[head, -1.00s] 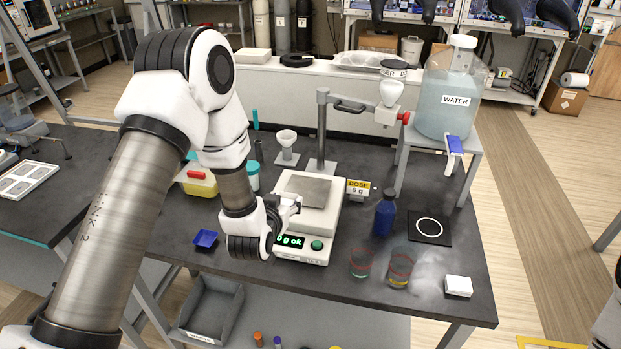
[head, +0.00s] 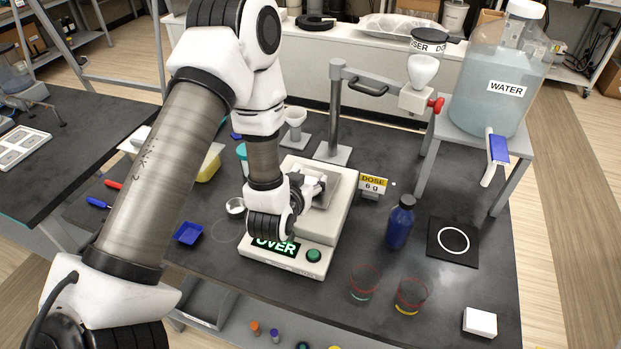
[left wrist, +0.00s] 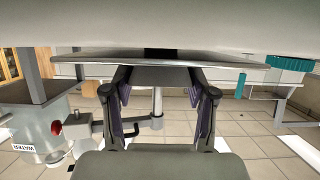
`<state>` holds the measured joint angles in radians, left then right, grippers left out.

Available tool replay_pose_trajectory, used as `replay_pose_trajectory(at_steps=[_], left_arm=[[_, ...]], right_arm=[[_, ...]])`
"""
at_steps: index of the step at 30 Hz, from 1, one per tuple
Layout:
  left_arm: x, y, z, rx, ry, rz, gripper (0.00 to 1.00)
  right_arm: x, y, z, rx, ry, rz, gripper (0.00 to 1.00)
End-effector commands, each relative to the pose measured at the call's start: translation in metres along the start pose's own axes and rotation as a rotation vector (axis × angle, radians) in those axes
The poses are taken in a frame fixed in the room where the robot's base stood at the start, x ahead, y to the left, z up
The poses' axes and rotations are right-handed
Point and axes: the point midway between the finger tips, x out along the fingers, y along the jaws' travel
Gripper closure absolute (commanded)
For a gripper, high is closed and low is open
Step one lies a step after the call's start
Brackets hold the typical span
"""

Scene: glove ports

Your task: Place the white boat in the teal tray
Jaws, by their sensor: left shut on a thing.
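My left gripper (head: 312,186) is low over the pan (head: 344,190) of the scale, its fingers pointing away from the head camera. It is shut on a small sloped piece, which I take for the white boat (left wrist: 160,76); it looks grey in shade in the left wrist view, between the dark fingertips (left wrist: 161,88) and close to the pan's edge. In the head view my wrist and fingers hide most of it. My right gripper is not in view.
The scale's display (head: 275,246) reads OVER. A blue boat (head: 189,233) and a small round dish (head: 235,207) lie left of it. A blue bottle (head: 400,225), two glasses (head: 411,296) and a white block (head: 480,322) stand right. A dosing stand (head: 336,110) rises behind.

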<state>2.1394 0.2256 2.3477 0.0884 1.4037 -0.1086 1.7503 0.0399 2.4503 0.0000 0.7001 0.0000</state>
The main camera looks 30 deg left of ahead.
Motion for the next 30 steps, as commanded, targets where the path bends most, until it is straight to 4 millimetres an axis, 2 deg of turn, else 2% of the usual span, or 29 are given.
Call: replay_pose_trajectory(at_steps=[6,7,8,9,23,29,30], left_arm=[[0.003,0.0,0.007,0.0,0.001,0.0,0.59],[0.003,0.0,0.005,0.0,0.001,0.0,0.33],[0.003,0.0,0.005,0.0,0.001,0.0,0.22],[0.003,0.0,0.005,0.0,0.001,0.0,0.18],[0.0,0.0,0.002,0.0,0.001,0.0,0.18],[-0.031,-0.001,0.01,0.0,0.001,0.001,0.18],[-0.042,-0.001,0.003,0.002,-0.003,0.0,0.18]], right_arm=[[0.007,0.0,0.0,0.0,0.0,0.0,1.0],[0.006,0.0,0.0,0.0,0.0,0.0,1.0],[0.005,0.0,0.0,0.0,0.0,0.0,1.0],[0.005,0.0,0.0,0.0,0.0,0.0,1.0],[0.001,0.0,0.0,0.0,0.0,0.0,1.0],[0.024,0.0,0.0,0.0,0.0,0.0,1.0],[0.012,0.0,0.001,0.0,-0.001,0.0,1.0]])
